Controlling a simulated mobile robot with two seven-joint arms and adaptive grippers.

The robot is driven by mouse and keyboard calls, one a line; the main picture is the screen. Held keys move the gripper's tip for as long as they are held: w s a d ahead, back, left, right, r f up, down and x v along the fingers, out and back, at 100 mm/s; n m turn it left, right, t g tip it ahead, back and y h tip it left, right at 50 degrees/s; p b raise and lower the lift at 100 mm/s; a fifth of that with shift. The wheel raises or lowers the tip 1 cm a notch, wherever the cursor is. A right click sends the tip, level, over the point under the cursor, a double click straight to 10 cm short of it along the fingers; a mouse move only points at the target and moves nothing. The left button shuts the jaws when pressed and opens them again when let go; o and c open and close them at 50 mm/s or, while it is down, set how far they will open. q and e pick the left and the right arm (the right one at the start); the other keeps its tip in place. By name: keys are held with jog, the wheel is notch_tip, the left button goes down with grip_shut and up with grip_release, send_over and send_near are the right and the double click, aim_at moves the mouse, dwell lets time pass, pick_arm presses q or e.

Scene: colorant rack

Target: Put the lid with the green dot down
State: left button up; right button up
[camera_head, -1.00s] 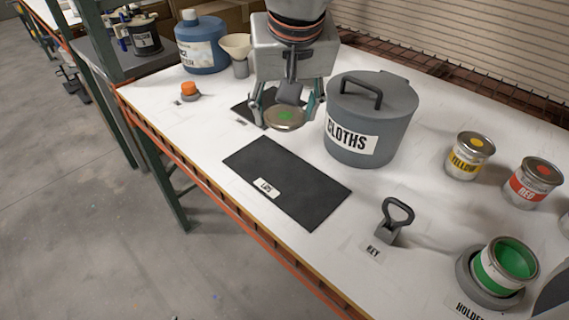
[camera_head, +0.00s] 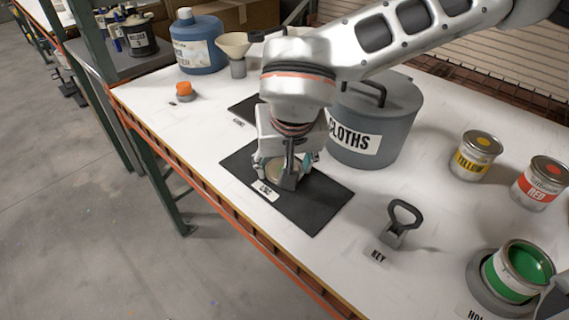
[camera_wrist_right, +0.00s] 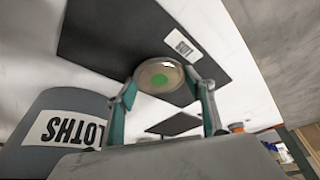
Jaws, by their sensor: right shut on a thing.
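The lid with the green dot (camera_wrist_right: 158,79) is a round metal disc, held between the fingers of my right gripper (camera_wrist_right: 162,88). In the head view the lid (camera_head: 283,171) is partly hidden by my right gripper (camera_head: 287,170). It is over the black mat labelled LIDS (camera_head: 322,204), close to the label. The mat also fills much of the upper wrist view (camera_wrist_right: 105,38). I cannot tell whether the lid touches the mat or is just above it. My left gripper is not in view.
A grey CLOTHS pot (camera_head: 365,145) stands close behind my right gripper. A key tool (camera_head: 402,222) stands right of the mat. An open green can (camera_head: 522,270) and yellow (camera_head: 476,156) and red (camera_head: 541,184) cans are farther right. The mat's right part is bare.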

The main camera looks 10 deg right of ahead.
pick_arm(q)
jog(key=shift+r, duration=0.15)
pick_arm(e)
jog(key=shift+r, duration=0.1)
jog(key=o, duration=0.7)
jog(key=shift+f, duration=0.2)
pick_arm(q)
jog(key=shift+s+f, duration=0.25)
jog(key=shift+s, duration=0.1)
pick_arm(e)
jog(key=shift+r, duration=0.55)
pick_arm(q)
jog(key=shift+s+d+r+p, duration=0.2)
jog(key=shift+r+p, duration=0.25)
jog(key=shift+p, duration=0.45)
pick_arm(e)
jog(key=v, duration=1.1)
jog(key=shift+s+r, duration=0.1)
jog(key=shift+s, duration=0.1)
